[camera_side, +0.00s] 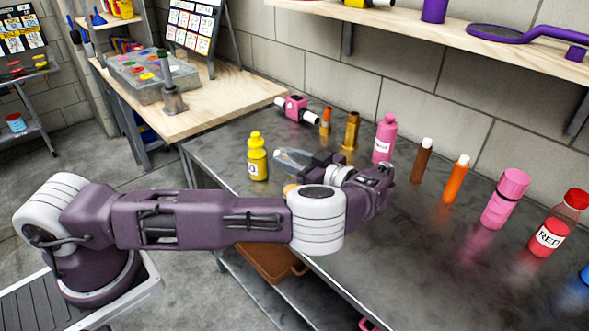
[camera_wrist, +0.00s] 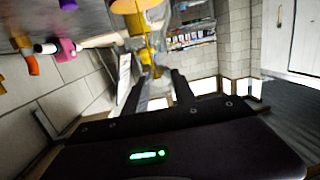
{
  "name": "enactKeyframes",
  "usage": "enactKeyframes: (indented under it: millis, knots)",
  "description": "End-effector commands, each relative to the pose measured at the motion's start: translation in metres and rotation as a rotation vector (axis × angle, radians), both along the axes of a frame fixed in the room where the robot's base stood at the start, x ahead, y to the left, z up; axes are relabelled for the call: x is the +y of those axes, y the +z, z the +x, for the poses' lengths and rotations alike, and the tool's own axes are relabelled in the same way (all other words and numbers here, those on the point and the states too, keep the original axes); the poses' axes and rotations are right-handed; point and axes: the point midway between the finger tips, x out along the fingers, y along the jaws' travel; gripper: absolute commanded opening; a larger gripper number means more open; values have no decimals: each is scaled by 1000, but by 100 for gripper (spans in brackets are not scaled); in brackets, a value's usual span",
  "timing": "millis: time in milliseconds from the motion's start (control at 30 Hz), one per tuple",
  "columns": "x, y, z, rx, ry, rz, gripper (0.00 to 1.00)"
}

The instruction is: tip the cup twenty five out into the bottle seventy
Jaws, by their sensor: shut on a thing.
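My gripper (camera_side: 318,163) is shut on a clear, greyish cup (camera_side: 289,159) over the dark table. The cup looks tipped on its side, with its far end towards the yellow bottle; its contents and number cannot be made out. The yellow bottle (camera_side: 257,158) stands upright at the table's left edge, just left of the cup. Its white label is not clearly readable. In the wrist view the fingers of my gripper (camera_wrist: 163,85) point towards the yellow bottle (camera_wrist: 139,38), which appears upside down. The cup is hard to make out there.
An orange thing (camera_side: 291,189) sits partly hidden behind my arm. Behind stand a brass bottle (camera_side: 351,131), a pink bottle (camera_side: 384,138), a brown bottle (camera_side: 422,160) and an orange bottle (camera_side: 456,179). The front right of the table (camera_side: 400,270) is clear.

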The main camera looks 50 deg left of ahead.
Motion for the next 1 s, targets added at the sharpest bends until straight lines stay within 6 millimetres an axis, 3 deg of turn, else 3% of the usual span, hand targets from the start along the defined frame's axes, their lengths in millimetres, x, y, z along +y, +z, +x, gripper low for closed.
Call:
enactKeyframes:
  millis: [1000]
  knots:
    - [-1,1,0,5,0,69,0]
